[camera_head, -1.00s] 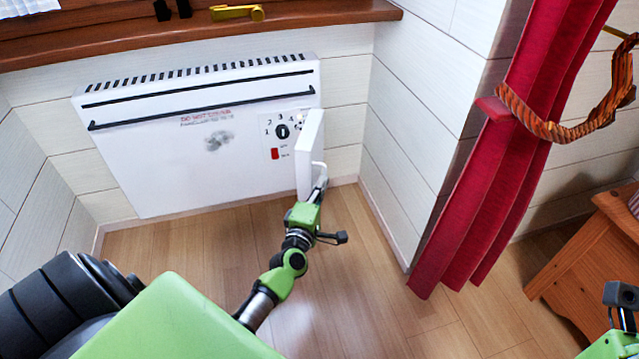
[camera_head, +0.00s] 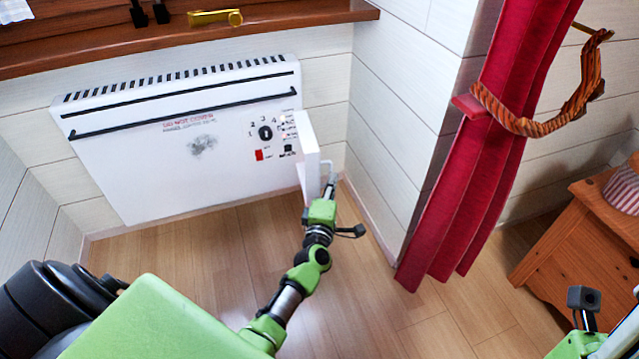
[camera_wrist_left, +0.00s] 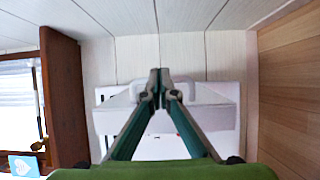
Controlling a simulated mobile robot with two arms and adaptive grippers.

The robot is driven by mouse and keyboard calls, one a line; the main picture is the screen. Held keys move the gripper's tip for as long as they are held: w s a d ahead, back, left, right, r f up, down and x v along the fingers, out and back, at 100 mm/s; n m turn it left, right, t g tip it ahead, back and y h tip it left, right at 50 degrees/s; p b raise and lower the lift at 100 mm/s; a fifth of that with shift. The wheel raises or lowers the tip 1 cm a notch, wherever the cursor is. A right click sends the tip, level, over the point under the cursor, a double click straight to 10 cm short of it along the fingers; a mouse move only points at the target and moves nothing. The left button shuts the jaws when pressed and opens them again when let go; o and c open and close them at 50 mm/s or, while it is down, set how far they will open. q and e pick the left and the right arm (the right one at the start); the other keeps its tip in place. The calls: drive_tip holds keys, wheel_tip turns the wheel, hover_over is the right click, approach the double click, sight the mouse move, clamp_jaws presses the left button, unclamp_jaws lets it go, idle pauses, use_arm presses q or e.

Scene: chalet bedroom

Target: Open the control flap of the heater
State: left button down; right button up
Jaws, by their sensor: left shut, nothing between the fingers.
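The white heater (camera_head: 150,160) hangs on the wall below the sill. Its control flap (camera_head: 308,155) stands swung out at the heater's right end, seen nearly edge-on. The controls behind it are exposed: a black dial (camera_head: 265,133) with numbers and a red switch (camera_head: 259,155). A pale handle (camera_head: 327,167) sits on the flap's outer face. My left gripper (camera_head: 329,184) is shut and empty at the handle, on the flap's right side. In the left wrist view its closed fingertips (camera_wrist_left: 160,76) overlap the handle; contact is unclear. My right gripper's fingers are not visible.
A wooden sill (camera_head: 190,45) runs above the heater. A side wall (camera_head: 395,120) stands close to the right of the flap. Beyond it are a red curtain (camera_head: 490,160) and a wooden cabinet (camera_head: 580,240). The wood floor (camera_head: 400,325) below is clear.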

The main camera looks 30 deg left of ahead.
use_arm(q)
drive_tip(key=shift+w+d, duration=0.5)
drive_tip(key=shift+w, duration=0.3)
drive_tip(key=shift+w+d, duration=0.5)
drive_tip(key=shift+w, duration=0.3)
